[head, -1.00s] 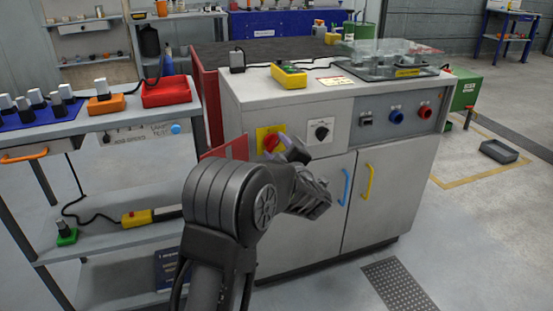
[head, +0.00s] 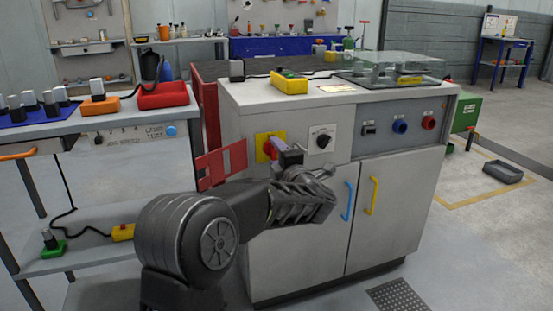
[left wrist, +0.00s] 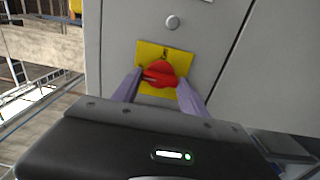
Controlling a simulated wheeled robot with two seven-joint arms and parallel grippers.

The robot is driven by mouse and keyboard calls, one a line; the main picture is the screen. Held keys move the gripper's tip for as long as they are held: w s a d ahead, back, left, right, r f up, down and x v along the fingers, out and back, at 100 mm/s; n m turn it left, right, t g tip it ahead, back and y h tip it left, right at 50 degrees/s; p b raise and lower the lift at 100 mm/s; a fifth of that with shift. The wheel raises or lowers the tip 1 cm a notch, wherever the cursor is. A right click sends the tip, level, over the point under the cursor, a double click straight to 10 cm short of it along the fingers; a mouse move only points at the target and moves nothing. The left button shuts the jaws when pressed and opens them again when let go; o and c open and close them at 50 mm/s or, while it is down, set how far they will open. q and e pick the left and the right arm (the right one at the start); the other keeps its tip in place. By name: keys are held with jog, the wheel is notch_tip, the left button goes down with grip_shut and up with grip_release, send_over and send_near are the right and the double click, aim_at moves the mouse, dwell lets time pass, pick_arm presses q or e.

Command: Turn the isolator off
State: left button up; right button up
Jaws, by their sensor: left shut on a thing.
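The isolator is a red rotary knob on a yellow plate (head: 262,150), on the front of the grey cabinet. My left gripper (head: 278,149) reaches it from the front and hides part of the knob in the head view. In the left wrist view the red knob (left wrist: 160,73) sits between the two purple-grey fingers of my left gripper (left wrist: 159,90). The gripper is shut on the knob. The yellow plate (left wrist: 177,53) shows around it, with a small dark mark above the knob. My right gripper is not in view.
A black rotary switch (head: 322,141) is just right of the isolator. A red slotted panel (head: 221,164) stands close on its left. Blue (head: 349,200) and yellow (head: 373,195) door handles are below right. A shelf trolley (head: 95,262) stands left of the cabinet.

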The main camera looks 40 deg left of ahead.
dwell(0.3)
pick_arm(q)
jog(key=o, duration=1.4)
jog(key=shift+c, duration=0.2)
jog(key=shift+d, duration=0.1)
jog(key=p+v, duration=0.1)
jog(key=v, duration=0.6)
jog(key=shift+s+d+p, duration=0.2)
jog(key=shift+d+p, duration=0.05)
jog(key=shift+p, duration=0.15)
